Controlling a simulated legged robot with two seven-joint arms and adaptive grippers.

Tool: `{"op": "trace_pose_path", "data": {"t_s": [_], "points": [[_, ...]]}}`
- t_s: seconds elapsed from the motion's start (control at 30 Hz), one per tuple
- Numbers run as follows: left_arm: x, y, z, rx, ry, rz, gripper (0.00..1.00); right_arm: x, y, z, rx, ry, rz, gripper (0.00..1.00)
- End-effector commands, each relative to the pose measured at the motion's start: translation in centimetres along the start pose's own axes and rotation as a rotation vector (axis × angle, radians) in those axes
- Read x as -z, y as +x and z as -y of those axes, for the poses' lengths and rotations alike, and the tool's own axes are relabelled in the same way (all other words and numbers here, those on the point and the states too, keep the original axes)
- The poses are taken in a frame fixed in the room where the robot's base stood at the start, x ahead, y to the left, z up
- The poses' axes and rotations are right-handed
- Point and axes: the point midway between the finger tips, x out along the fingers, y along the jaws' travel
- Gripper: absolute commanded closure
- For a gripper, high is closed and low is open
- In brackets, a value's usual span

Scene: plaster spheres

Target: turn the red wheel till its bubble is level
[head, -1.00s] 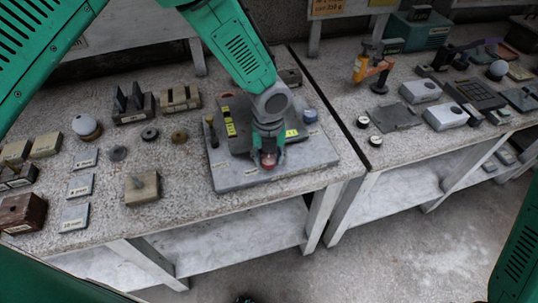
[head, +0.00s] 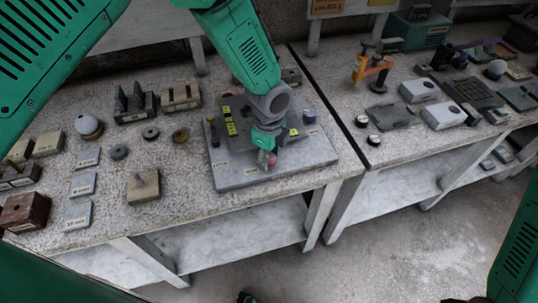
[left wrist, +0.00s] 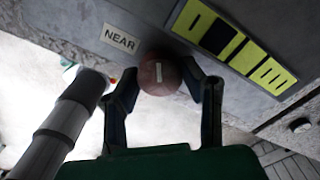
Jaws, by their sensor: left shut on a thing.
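The red wheel (head: 271,161) is a small dull red knob at the front edge of a grey plate (head: 240,179). In the left wrist view the wheel (left wrist: 158,76) shows a pale stripe on its face. My left gripper (head: 266,157) is shut on the wheel, one finger on each side in the left wrist view (left wrist: 165,82). A yellow level strip (left wrist: 240,48) with black bars and a dark patch lies beside it; I cannot make out its bubble. More yellow strips (head: 229,120) show left of my arm in the head view.
A "NEAR" label (left wrist: 119,39) is by the wheel. A small dark post (head: 213,133) stands on the plate's left and a blue-grey knob (head: 309,116) on its right. A stone block (head: 143,187) stands left of the plate.

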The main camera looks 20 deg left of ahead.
Motion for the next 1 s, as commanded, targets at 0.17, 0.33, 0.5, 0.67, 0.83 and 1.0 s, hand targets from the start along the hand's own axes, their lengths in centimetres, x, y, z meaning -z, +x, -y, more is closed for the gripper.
{"op": "trace_pose_path", "data": {"t_s": [0.17,0.33,0.5,0.67,0.83,1.0], "points": [[0.17,0.01,0.15,0.004,-0.167,-0.003,0.93,0.00,-0.06,0.00,0.000,0.000,0.000,0.60],[0.19,0.02,0.21,0.004,-0.318,-0.004,0.93,0.00,-0.09,0.00,0.000,0.000,0.000,0.60],[0.19,0.02,0.27,0.004,-0.445,-0.005,0.93,0.00,-0.11,0.00,0.000,0.000,0.000,0.60],[0.17,0.02,0.31,0.004,-0.535,-0.005,0.93,0.00,-0.12,0.00,0.000,0.000,0.000,0.60],[0.15,0.02,0.35,0.005,-0.596,-0.005,0.93,0.00,-0.12,0.00,0.000,0.000,0.000,0.60],[0.15,0.01,0.38,0.005,-0.627,-0.006,0.93,0.00,-0.12,0.00,0.000,0.000,0.000,0.60]]}}
